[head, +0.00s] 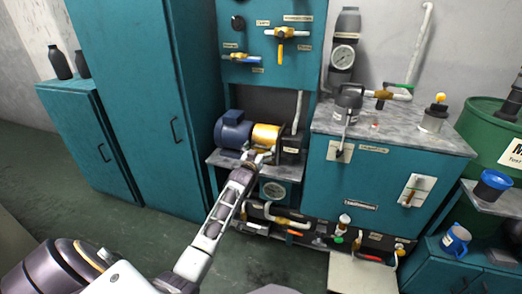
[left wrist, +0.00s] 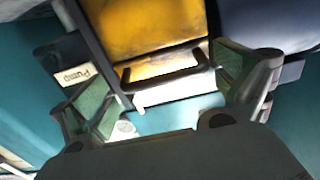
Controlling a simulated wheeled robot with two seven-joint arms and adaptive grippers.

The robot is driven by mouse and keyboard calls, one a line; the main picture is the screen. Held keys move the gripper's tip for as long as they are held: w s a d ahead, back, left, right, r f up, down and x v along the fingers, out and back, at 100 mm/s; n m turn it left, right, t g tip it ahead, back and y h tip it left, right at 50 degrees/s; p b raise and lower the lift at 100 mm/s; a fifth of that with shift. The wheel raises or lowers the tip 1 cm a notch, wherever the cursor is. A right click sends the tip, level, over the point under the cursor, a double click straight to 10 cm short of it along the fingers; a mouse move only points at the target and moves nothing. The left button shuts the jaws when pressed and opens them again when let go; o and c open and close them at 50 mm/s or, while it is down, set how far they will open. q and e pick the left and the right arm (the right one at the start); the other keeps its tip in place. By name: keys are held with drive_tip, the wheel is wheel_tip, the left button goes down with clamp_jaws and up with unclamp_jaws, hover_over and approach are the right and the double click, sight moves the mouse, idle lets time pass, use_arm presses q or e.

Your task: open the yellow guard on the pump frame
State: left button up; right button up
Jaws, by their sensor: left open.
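The yellow guard (head: 265,136) sits on the pump frame between a blue motor (head: 232,130) and a dark pump block (head: 291,145). In the left wrist view the guard (left wrist: 150,28) fills the top middle, with a dark bar handle (left wrist: 165,68) along its lower edge. My left gripper (head: 260,155) is at the guard's front. In the left wrist view its open fingers (left wrist: 170,85) stand on either side of the handle, with a gap between them. I cannot tell whether either finger touches the handle. My right gripper is not in view.
A teal panel with valves (head: 271,40) rises behind the frame. A teal cabinet (head: 380,175) with a grey top stands to the right. Pipes and valves (head: 290,222) run low in front. Tall teal lockers (head: 150,100) stand left; the floor (head: 110,215) there is clear.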

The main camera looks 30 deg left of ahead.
use_arm(q)
drive_tip(key=shift+w+a, duration=0.1)
drive_tip(key=shift+w, duration=0.3)
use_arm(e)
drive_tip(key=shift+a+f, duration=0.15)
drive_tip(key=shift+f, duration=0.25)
use_arm(q)
drive_tip(key=c, duration=1.3)
drive_tip(key=shift+o, duration=0.2)
drive_tip(key=shift+r, duration=0.1)
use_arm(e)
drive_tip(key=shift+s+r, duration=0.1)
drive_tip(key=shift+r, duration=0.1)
